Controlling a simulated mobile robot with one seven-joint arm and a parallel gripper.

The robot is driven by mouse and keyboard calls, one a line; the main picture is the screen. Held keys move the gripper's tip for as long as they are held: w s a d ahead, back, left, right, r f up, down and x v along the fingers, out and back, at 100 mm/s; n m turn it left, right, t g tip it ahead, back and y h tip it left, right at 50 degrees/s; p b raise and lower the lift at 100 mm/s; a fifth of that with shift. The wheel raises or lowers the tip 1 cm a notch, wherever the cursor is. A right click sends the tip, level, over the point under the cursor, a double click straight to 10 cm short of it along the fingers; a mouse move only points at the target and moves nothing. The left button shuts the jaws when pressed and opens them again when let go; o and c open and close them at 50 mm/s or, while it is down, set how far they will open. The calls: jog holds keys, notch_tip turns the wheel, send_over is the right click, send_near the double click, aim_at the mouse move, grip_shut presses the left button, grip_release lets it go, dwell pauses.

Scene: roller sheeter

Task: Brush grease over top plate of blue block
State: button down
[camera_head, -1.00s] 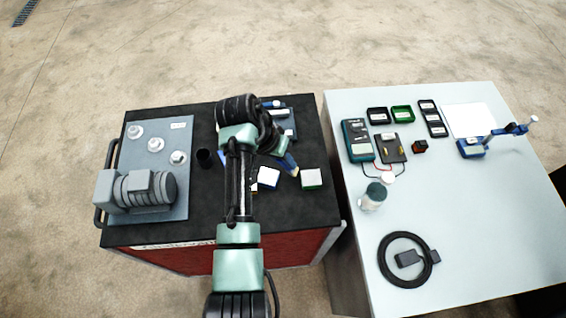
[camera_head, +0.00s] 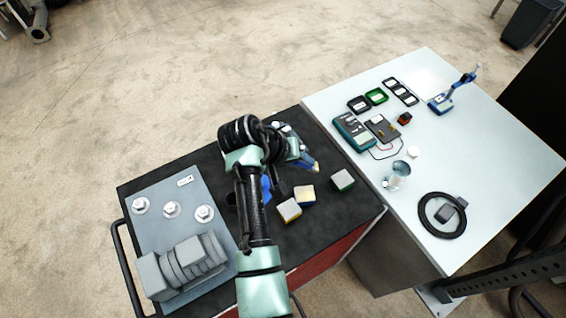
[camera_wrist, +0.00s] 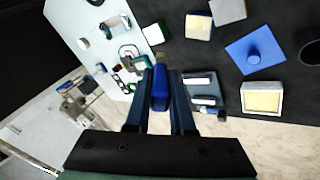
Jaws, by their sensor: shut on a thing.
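My gripper (camera_wrist: 160,90) is shut on a blue-handled brush (camera_wrist: 160,76), with its pale tip beyond the fingers. In the head view the brush (camera_head: 306,160) points right, its tip behind the row of blocks. The middle block (camera_head: 304,196), apparently the blue one, has a pale top plate; it also shows in the wrist view (camera_wrist: 199,27). Its side colour is hard to read. A green block (camera_head: 342,180) is to its right and a yellow-orange block (camera_head: 288,210) to its left. An open tin of cream-coloured grease (camera_wrist: 262,98) is beside a blue lid with a knob (camera_wrist: 252,52).
A black cup (camera_wrist: 310,52) stands near the lid. A grey plate (camera_head: 158,205) with bolts and a motor (camera_head: 182,266) fills the left of the black cart top (camera_head: 330,225). A pale bench (camera_head: 440,160) to the right holds a multimeter (camera_head: 352,132) and a coiled cable (camera_head: 442,215).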

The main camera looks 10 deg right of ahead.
jog(key=shift+s+d+f+b, duration=0.1)
jog(key=shift+d+f+b, duration=0.25)
jog(key=shift+f+b, duration=0.25)
notch_tip(320, 180, down, 4)
jog(key=b, duration=0.3)
jog(key=shift+r, duration=0.1)
